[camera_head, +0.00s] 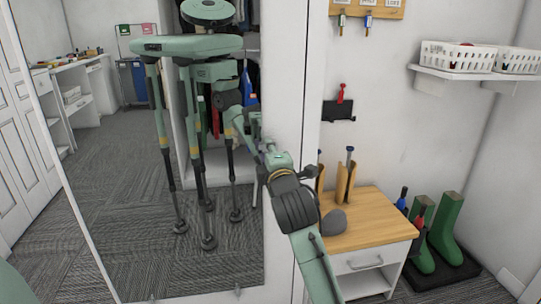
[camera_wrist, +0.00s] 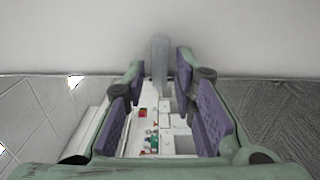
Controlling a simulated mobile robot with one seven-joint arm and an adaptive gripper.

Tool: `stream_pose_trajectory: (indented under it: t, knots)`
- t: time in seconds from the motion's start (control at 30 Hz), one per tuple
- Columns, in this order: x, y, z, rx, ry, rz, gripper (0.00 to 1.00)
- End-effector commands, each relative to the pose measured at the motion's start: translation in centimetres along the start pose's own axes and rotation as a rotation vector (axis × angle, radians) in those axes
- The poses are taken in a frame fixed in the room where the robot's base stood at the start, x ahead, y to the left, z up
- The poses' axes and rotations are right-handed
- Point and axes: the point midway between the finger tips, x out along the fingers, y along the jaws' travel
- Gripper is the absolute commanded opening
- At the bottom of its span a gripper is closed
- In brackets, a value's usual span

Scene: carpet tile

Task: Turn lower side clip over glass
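The mirror glass (camera_head: 110,215) stands upright on the left in the head view and reflects my own body and the room. Its right edge meets a white upright panel (camera_head: 290,70). My gripper (camera_head: 262,146) is at that edge and hides the clip there in the head view. In the wrist view my gripper (camera_wrist: 160,82) is open, with purple pads on both sides. A pale grey clip (camera_wrist: 160,62) shows between the fingertips, with a narrow gap visible at each side. It points from the white panel toward the glass (camera_wrist: 240,100); whether it overlaps the glass is unclear.
Small clips (camera_head: 237,290) show along the mirror's bottom edge. A wooden-topped cabinet (camera_head: 370,222) with a grey rounded object (camera_head: 334,222) stands right of my arm. Green boots (camera_head: 445,225) stand on a black tray. White baskets (camera_head: 447,54) sit on a wall shelf.

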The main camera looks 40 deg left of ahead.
Motion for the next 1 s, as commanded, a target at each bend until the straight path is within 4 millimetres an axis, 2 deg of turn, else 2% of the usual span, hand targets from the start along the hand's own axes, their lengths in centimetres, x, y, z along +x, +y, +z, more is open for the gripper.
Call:
stream_pose_trajectory:
  t: [0.17,0.4,0.6,0.8,1.0]
  knots:
    - [-1.9,0.0,0.1,0.001,-0.002,0.001,0.25]
    - [-7.0,0.0,0.1,0.001,-0.001,0.002,0.25]
    - [-10.5,0.0,0.0,0.001,0.0,0.001,0.25]
    - [-11.8,0.0,0.0,0.0,0.0,0.0,0.25]
    - [-11.9,0.0,0.0,0.0,0.0,0.0,0.25]
